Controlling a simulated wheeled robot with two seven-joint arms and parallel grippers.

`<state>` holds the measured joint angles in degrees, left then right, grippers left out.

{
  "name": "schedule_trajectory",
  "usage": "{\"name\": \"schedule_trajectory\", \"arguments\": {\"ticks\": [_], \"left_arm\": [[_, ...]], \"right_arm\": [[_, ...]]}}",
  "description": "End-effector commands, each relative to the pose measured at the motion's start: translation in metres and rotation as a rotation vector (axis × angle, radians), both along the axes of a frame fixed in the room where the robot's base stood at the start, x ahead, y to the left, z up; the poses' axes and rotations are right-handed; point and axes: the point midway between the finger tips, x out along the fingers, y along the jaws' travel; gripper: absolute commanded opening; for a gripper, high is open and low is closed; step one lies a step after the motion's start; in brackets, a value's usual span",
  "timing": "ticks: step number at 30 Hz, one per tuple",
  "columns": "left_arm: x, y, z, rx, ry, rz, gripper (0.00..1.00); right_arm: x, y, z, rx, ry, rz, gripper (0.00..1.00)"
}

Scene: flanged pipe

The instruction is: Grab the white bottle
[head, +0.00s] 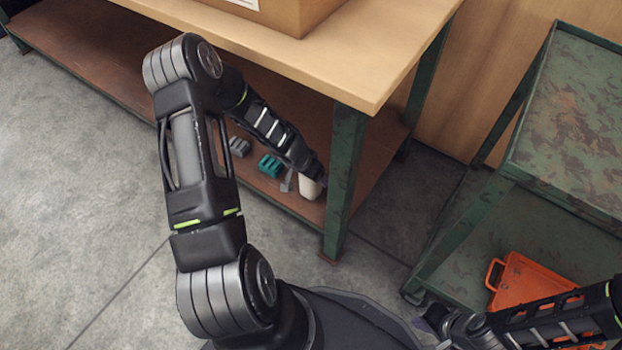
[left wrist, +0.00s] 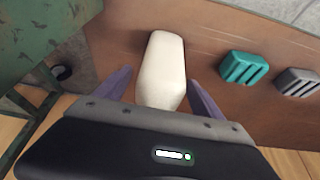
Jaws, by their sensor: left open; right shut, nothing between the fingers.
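The white bottle (head: 309,189) stands on the brown lower shelf of the workbench, near its right front leg. In the left wrist view the bottle (left wrist: 163,62) lies between the two purple fingers of my left gripper (left wrist: 160,76). The fingers are open, one on each side of it, with a gap visible on the right side. In the head view my left gripper (head: 320,180) is at the bottle and partly hides it. My right gripper (head: 432,322) is low at the right, shut and empty, away from the bottle.
On the shelf beside the bottle are a teal block (head: 270,165) and a grey block (head: 239,147). The green bench leg (head: 344,180) stands close to the bottle's right. The wooden tabletop (head: 330,65) overhangs the shelf. A green cart (head: 540,235) holds an orange case (head: 530,285).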

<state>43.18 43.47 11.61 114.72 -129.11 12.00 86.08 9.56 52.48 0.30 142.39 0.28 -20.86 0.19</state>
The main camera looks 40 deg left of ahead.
Motion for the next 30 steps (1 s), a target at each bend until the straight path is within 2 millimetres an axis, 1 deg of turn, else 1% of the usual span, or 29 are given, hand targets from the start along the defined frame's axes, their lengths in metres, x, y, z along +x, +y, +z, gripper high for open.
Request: {"name": "schedule_trajectory", "arguments": {"ticks": [12, 14, 30], "left_arm": [[-0.0001, 0.0, 0.0004, 0.0, 0.0, 0.001, 0.78], [-0.0001, -0.0001, 0.0004, 0.0, 0.0, 0.001, 0.74], [-0.0001, 0.0, 0.0005, 0.0, 0.0, 0.001, 0.3]], "right_arm": [[0.0, 0.0001, 0.0001, 0.0, 0.0, 0.0, 0.0], [0.0, 0.0001, 0.0001, 0.0, 0.0, 0.0, 0.0], [-0.0001, 0.0001, 0.0001, 0.0, 0.0, 0.0, 0.0]]}}
